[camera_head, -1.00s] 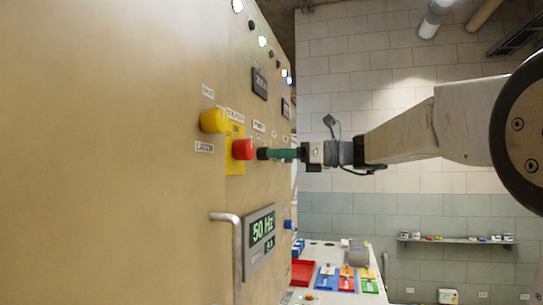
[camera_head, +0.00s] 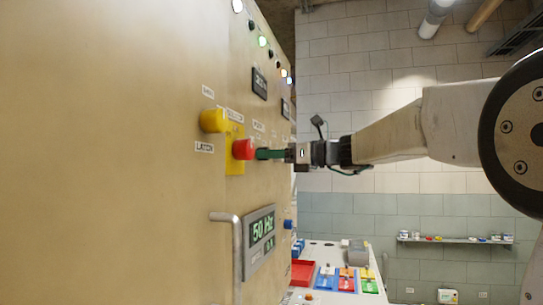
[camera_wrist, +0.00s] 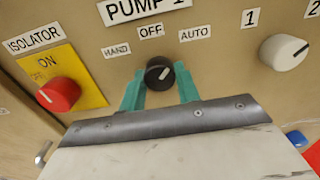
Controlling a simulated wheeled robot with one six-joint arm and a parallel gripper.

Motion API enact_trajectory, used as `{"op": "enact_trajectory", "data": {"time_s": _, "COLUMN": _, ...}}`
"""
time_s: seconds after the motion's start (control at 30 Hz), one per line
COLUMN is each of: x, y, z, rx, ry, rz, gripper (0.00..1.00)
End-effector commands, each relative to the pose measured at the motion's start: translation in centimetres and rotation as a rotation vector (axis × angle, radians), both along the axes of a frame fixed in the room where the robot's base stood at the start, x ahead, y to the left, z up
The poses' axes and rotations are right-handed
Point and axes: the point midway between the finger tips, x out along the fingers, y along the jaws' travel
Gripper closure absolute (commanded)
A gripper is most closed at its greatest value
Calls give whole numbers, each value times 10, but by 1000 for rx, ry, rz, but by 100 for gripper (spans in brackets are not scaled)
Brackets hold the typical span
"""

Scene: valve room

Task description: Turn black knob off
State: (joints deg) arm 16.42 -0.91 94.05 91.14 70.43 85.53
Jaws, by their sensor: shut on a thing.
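The black knob (camera_wrist: 159,73) is on the panel under the PUMP 1 label (camera_wrist: 140,8) in the wrist view. Labels HAND (camera_wrist: 116,50), OFF (camera_wrist: 151,30) and AUTO (camera_wrist: 194,33) stand around it. The knob's white mark points up and right, toward the AUTO side. My gripper (camera_wrist: 160,78) has one green finger on each side of the knob and is shut on it. In the head view my gripper (camera_head: 270,154) reaches the panel from the right, and its fingers hide the knob.
The red isolator knob (camera_wrist: 59,94) on its yellow plate is left of the black knob. A white knob (camera_wrist: 284,52) is to its right. In the head view a yellow knob (camera_head: 213,121) and a metal handle (camera_head: 236,250) stick out of the panel.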

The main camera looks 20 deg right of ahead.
Motion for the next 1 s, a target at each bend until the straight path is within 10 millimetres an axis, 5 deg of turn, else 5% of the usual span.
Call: {"op": "enact_trajectory", "data": {"time_s": 1.0, "x": 1, "y": -1, "z": 0, "rx": -401, "ry": -549, "rz": 1, "gripper": 91}}
